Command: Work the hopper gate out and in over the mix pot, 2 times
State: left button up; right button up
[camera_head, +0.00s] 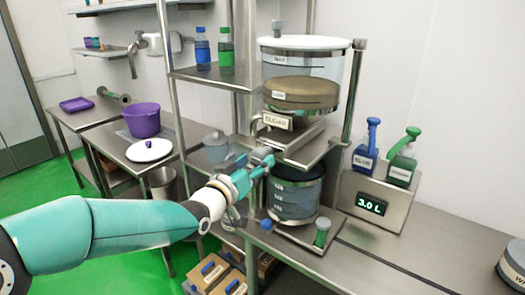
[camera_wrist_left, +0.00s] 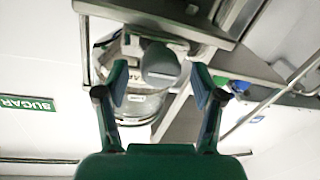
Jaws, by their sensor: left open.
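The mix pot (camera_head: 297,198), a clear vessel with a dark rim, stands directly below. My left gripper (camera_head: 262,160) is at the left front end of the gate assembly, with its jaws apart. In the left wrist view, a grey rounded knob (camera_wrist_left: 160,66) shows between the open fingers (camera_wrist_left: 160,82); I cannot tell whether they touch it. The gripper hides part of the gate's near end. My right gripper is not in view.
Blue and green bottles (camera_head: 203,49) are on the shelf at left. A purple pot (camera_head: 142,119) is on the left table. The right counter (camera_head: 440,245) is mostly clear.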

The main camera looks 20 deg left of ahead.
pick_arm(q)
jog(key=shift+p+x, duration=0.35)
jog(key=shift+x, duration=1.1)
grip_shut()
